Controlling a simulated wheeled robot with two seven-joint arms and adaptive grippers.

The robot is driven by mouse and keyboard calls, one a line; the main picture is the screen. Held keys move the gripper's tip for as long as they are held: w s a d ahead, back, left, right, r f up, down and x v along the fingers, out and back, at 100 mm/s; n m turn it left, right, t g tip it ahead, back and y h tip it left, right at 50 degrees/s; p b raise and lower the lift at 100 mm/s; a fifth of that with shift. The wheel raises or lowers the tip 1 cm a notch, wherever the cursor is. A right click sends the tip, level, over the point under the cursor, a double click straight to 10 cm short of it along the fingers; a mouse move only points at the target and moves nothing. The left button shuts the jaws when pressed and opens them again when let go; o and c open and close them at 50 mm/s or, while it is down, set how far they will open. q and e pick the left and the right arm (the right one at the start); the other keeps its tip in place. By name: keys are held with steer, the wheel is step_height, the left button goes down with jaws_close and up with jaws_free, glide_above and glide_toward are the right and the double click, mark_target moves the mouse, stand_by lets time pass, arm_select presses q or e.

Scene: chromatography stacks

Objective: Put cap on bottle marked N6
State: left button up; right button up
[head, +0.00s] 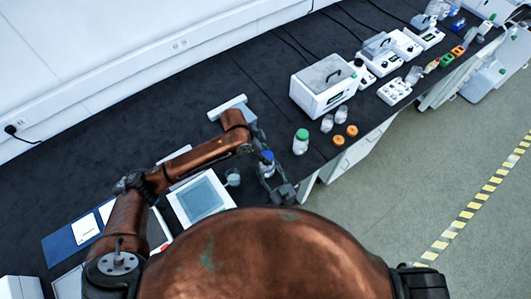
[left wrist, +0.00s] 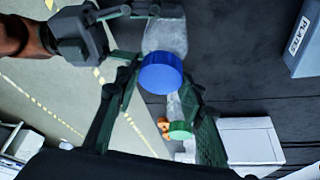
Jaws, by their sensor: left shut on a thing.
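A clear bottle (left wrist: 166,36) stands between the fingers of my right gripper (left wrist: 140,32); no mark is legible on it. My right gripper also shows at the desk's front edge in the head view (head: 270,177), and it looks shut on the bottle. A blue cap (left wrist: 162,74) is at the bottle's mouth; it also shows in the head view (head: 267,157). My left gripper (head: 262,152) is shut on the blue cap, with its fingers on both sides of it in the left wrist view. I cannot tell whether the cap is seated.
A green-capped bottle (head: 301,142) stands to the right, near clear bottles (head: 327,123) and two loose orange caps (head: 338,140). A white instrument (head: 318,98) is behind them. A small clear vessel (head: 233,179) and a framed panel (head: 200,199) lie left.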

arm_select(q)
steer(key=shift+f, duration=0.5)
stand_by(0.5)
